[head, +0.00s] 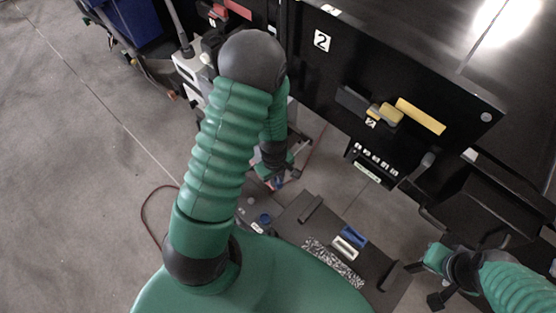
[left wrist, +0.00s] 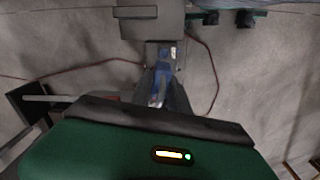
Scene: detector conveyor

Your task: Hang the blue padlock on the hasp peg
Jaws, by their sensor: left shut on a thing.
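The blue padlock (left wrist: 163,75) shows in the left wrist view between the dark fingers of my left gripper (left wrist: 162,92), with a pale shackle-like part toward the camera. In the head view my left gripper (head: 276,182) hangs below my bent green arm, with a small blue patch at its tip. It is shut on the padlock. My right gripper (head: 437,299) is at the lower right, apart from the padlock; its jaws are too small to read. I cannot identify the hasp peg for certain. A grey block with a bar (left wrist: 136,12) lies beyond the padlock.
A dark tray (head: 290,215) below holds a blue piece (head: 353,236), a white piece (head: 344,248) and a speckled strip (head: 333,263). A black machine panel (head: 330,70) with a yellow handle (head: 420,116) stands at upper right. Open floor lies left.

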